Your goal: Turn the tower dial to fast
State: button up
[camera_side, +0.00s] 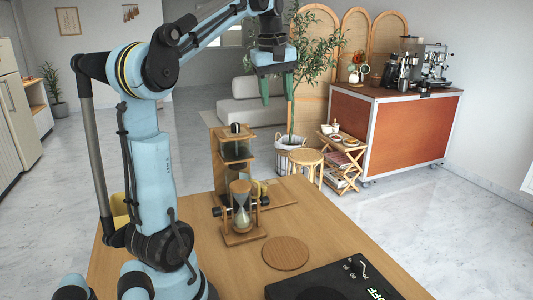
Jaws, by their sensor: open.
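The wooden tower (220,165) stands on the table behind the hourglass, with glass parts in its frame. A small dark knob with a pale band (235,128) sits on its top; I cannot tell whether this is the dial, and no fast or slow marks are readable. My gripper (278,98) hangs above and to the right of the tower in the picture, pointing down. Its two green fingers are apart with nothing between them, and it touches nothing on the table. The lower part of the tower is partly hidden by the hourglass.
An hourglass in a wooden frame (240,214) with dark side knobs stands before the tower. A round wooden coaster (285,253) and a black device marked "OFF" (340,284) lie nearer. The table's (325,220) right side is clear. A plant (308,52) stands behind.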

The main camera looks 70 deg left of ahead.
aim_at(235, 123)
jog(key=s+a+r+n+g+h, duration=0.15)
jog(key=s+a+r+n, duration=0.25)
jog(key=s+a+n, duration=0.45)
jog(key=shift+m, duration=0.45)
jog(key=shift+w+a+f, duration=0.1)
jog(key=shift+w+f, duration=0.05)
jog(key=shift+f, duration=6.1)
grip_shut()
